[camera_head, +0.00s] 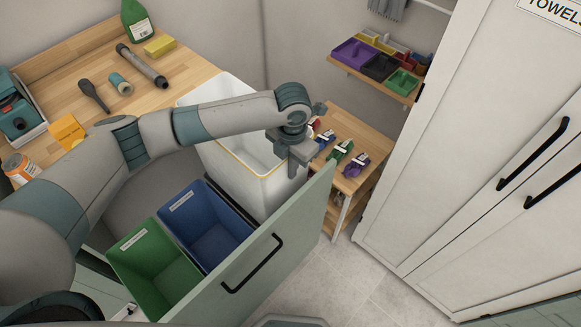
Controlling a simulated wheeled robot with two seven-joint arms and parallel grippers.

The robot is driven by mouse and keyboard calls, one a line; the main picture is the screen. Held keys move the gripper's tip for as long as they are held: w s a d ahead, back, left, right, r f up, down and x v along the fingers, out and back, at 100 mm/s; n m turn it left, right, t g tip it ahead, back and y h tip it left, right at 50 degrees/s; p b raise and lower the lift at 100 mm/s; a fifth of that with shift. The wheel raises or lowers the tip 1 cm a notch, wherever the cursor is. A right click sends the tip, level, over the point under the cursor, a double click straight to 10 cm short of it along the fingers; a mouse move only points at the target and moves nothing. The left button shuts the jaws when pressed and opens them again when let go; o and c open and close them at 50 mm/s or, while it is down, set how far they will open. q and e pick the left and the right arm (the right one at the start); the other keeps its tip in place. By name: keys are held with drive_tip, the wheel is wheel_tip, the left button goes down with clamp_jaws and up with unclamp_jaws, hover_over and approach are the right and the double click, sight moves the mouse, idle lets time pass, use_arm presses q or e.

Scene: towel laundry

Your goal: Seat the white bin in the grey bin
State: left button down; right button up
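The white bin (250,186) is a tall open bin with a thin yellow line along its near rim. It stands higher than the blue and green bins, at the back end of the pulled-out drawer. My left gripper (294,168) is at the bin's right rim and looks closed on it, though the fingers are only partly visible. My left forearm crosses over the bin's opening and hides part of the rim. I cannot pick out a separate grey bin; the space below the white bin is hidden. My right gripper is not in view.
The drawer holds a blue bin (208,232) and a green bin (152,268) behind its pale green front (262,262). A wooden counter (90,62) with tools lies at left. A small wooden stand (345,180) with colored items is close at right, by tall cabinet doors (480,130).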

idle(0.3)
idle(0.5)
use_arm(q)
drive_tip(key=b, duration=0.3)
hover_over(291, 191)
drive_tip(key=shift+s+f, duration=0.15)
drive_tip(key=shift+f, duration=2.85)
drive_tip(key=shift+f+b, duration=1.8)
drive_tip(key=shift+f, duration=1.25)
